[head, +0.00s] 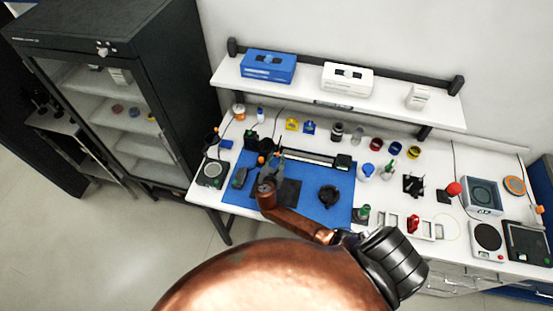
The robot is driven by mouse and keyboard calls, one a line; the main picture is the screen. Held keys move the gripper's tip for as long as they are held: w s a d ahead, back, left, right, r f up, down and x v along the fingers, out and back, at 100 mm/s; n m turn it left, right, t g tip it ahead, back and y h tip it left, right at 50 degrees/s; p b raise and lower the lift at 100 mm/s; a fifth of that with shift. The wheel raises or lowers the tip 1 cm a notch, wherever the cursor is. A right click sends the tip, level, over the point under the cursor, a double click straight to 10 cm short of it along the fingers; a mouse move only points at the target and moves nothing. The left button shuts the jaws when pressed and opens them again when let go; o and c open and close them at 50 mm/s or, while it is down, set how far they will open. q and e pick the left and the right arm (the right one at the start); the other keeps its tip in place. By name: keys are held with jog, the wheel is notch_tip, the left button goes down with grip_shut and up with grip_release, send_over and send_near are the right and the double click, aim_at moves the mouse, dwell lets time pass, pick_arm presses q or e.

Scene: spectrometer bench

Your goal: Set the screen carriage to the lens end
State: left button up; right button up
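An optical rail (308,158) runs left to right along the back of the blue mat (337,211). A black block (343,162) sits at its right end. Dark parts (266,145) stand at its left end, beside an upright black-green piece (250,140). At this size I cannot tell which is the screen carriage and which the lens. My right gripper (270,160) reaches over the mat at the rail's left end, and its fingers overlap the dark parts there. I cannot tell whether the fingers touch or grip anything. My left gripper is not in view.
A black round part (328,195) lies on the mat right of my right gripper. Bottles and jars (368,170) stand to the right of the rail. A shelf (310,88) with boxes is above the back of the bench. A glass cabinet (120,105) stands at left.

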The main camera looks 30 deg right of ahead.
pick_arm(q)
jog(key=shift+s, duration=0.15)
pick_arm(e)
jog(key=shift+o, duration=0.3)
jog(key=shift+a, duration=0.1)
jog(key=v, duration=1.2)
jog(key=shift+s, duration=0.1)
